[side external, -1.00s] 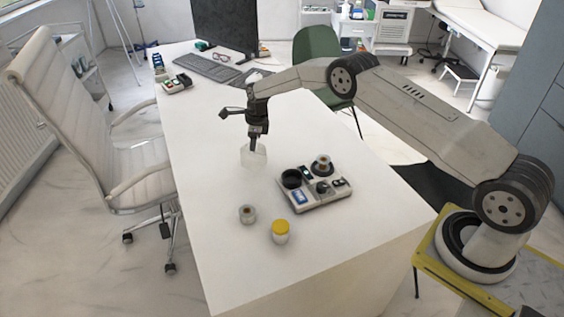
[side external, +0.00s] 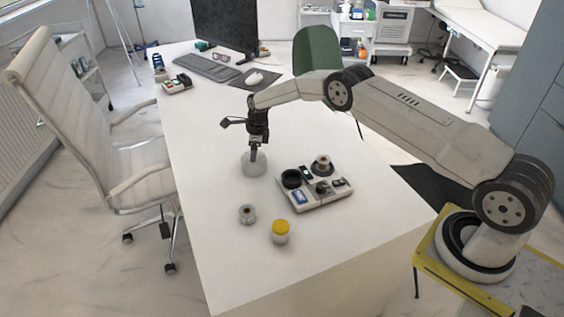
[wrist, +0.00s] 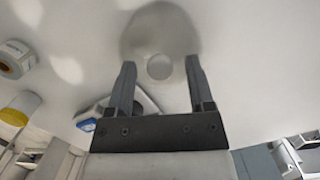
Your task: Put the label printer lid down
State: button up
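The label printer lid (side external: 253,167) is a pale, translucent round piece. It appears to lie flat on the white desk, left of the label printer. In the wrist view the lid (wrist: 158,28) lies just beyond my fingertips, with a small round knob or disc between them. My gripper (side external: 254,154) is directly over the lid, pointing down. In the wrist view my gripper (wrist: 160,68) has its fingers apart, with gaps on both sides of the knob. The label printer (side external: 315,190) stands to the right, uncovered, with a black ring and a roll on top.
A small roll (side external: 247,214) and a yellow-capped jar (side external: 280,232) stand toward the near side of the desk (side external: 225,262). A keyboard (side external: 207,67), mouse (side external: 255,78) and monitor (side external: 226,25) are at the far end. The middle of the desk behind the lid is clear.

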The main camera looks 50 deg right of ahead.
aim_at(261, 159)
jog(key=shift+r, duration=0.15)
notch_tip(261, 159, up, 12)
jog(key=s+d, duration=0.1)
jog(key=shift+s+d, duration=0.15)
dwell(0.7)
dwell(0.4)
jog(key=s+a+r+n, duration=0.2)
jog(key=s+n, duration=0.7)
jog(key=s, duration=0.2)
jog(key=s+a+r+n+t, duration=0.1)
jog(key=s+a+r+n, duration=0.1)
jog(key=s+n, duration=0.7)
jog(key=s+a+r+n+h, duration=0.1)
jog(key=s+a+r+n, duration=0.1)
jog(key=s+n, duration=0.7)
jog(key=s, duration=0.5)
jog(key=shift+a+r, duration=0.15)
jog(key=shift+a, duration=0.25)
